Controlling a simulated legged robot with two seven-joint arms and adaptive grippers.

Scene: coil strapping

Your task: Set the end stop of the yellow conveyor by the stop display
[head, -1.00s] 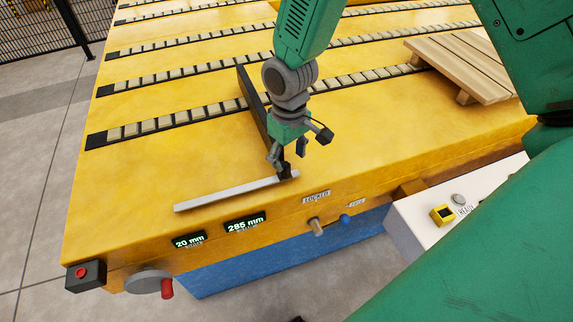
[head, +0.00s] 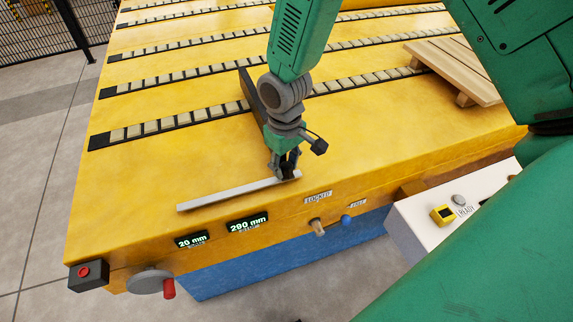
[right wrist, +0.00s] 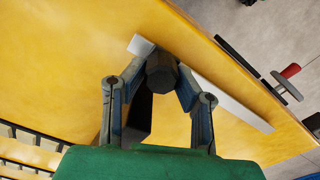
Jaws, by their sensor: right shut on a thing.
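The yellow conveyor (head: 150,185) fills the middle of the head view. Its end stop, a long dark plate (head: 247,88), runs from a roller row to my right gripper (head: 287,172). My right gripper is shut on a dark faceted knob (right wrist: 162,73) at the stop's near end, above a pale metal bar (head: 225,195). The dark plate also shows beneath the fingers in the right wrist view (right wrist: 138,118). The stop display (head: 248,222) appears to read 280 mm; its middle digit is small. A second display (head: 191,240) reads 20 mm. My left gripper is out of view.
A grey handwheel with a red handle (head: 168,288) and a red button box (head: 88,275) are at the front left. A wooden pallet (head: 458,68) lies at right.

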